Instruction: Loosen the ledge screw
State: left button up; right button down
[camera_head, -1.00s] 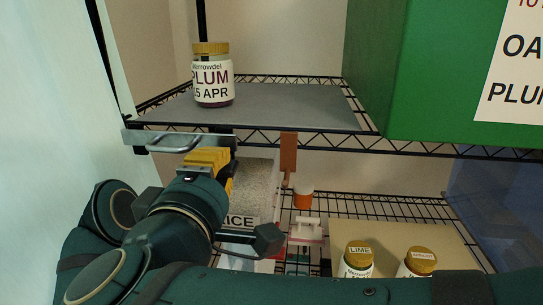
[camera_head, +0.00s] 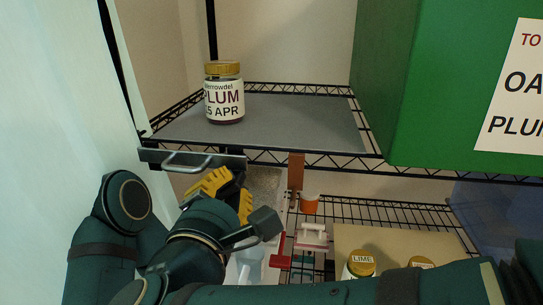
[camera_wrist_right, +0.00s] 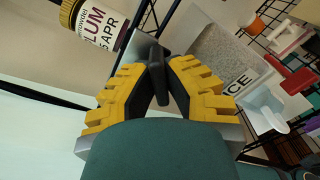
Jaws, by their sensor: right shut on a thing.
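A grey metal ledge plate (camera_head: 180,159) with a bar handle sits along the front edge of the upper wire shelf. In the right wrist view the plate (camera_wrist_right: 139,47) lies just beyond my fingers. My right gripper (camera_head: 228,182) is below the plate's right end. In the wrist view its yellow-padded fingers (camera_wrist_right: 157,78) are closed on a dark, slim part (camera_wrist_right: 158,86), which seems to be the ledge screw's knob. The fingers hide most of it, and its thread is not visible. My left gripper is not in view.
A plum jar (camera_head: 224,95) stands on the grey mat (camera_head: 300,125) above. A green box (camera_head: 430,90) is at the right. Below are an orange cup (camera_head: 309,203), a white-and-red item (camera_head: 312,237) and a lime jar (camera_head: 361,265). A pale wall or panel borders the left.

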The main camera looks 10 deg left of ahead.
jog(key=n+p, duration=0.2)
jog(key=n, duration=0.1)
jog(key=shift+r, duration=0.25)
jog(key=shift+n+p, duration=0.8)
jog(key=n+p, duration=0.5)
jog(key=shift+n, duration=0.3)
jog(key=n+p, duration=0.7)
jog(key=shift+p, duration=0.35)
jog(key=n+p, duration=0.1)
jog(key=n, duration=0.1)
jog(key=shift+f+n, duration=0.1)
jog(key=shift+n, duration=0.3)
jog(key=n, duration=0.3)
jog(key=shift+n+p, duration=0.3)
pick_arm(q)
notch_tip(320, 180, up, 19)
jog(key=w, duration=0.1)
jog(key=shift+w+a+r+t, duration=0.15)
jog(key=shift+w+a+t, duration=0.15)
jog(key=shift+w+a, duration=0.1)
pick_arm(e)
jog(key=n, duration=0.4)
jog(key=shift+n, duration=0.4)
